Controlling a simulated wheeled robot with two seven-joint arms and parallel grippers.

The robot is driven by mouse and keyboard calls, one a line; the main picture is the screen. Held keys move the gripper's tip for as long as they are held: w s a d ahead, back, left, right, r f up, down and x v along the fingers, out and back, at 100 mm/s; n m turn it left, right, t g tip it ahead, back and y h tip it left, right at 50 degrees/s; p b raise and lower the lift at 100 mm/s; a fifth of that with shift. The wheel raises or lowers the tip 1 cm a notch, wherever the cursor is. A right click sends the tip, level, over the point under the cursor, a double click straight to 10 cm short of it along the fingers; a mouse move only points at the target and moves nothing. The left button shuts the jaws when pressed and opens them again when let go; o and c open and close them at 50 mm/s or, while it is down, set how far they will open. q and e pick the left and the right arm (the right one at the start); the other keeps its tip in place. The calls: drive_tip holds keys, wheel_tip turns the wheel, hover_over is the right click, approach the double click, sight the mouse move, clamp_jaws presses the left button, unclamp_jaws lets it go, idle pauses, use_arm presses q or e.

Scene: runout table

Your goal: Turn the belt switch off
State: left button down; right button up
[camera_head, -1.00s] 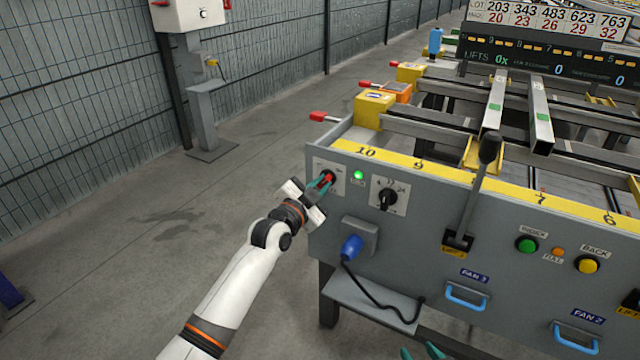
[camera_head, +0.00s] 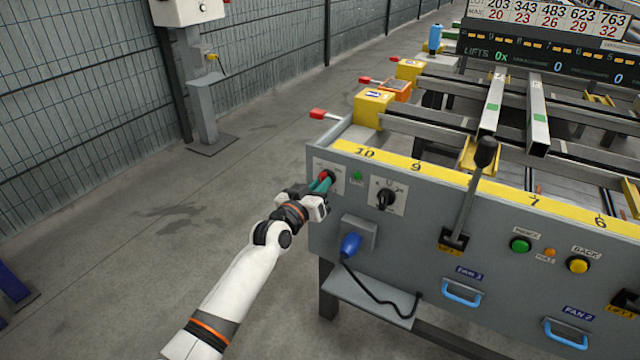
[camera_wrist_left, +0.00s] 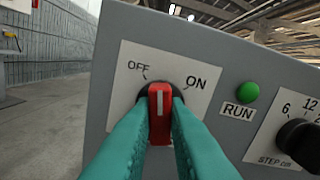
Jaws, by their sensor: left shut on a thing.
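The belt switch is a red knob (camera_wrist_left: 160,112) with a white pointer line, on a white plate marked OFF and ON. The line points about straight up in the left wrist view, between the two marks. In the head view the red knob (camera_head: 324,174) shows at the panel's left end. The green RUN lamp (camera_wrist_left: 248,92) right of the plate looks dull in the head view (camera_head: 357,176). My right gripper is out of view.
A black selector knob (camera_head: 386,199) sits right of the lamp. A blue plug (camera_head: 351,245) with a cable is below, and a lever (camera_head: 472,195) rises further right.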

use_arm(q)
drive_tip(key=n, duration=0.5)
drive_tip(key=shift+n, duration=0.4)
drive_tip(key=shift+f, duration=0.1)
idle(0.3)
drive_tip(key=c, duration=1.4)
unclamp_jaws()
drive_tip(key=shift+c, duration=0.2)
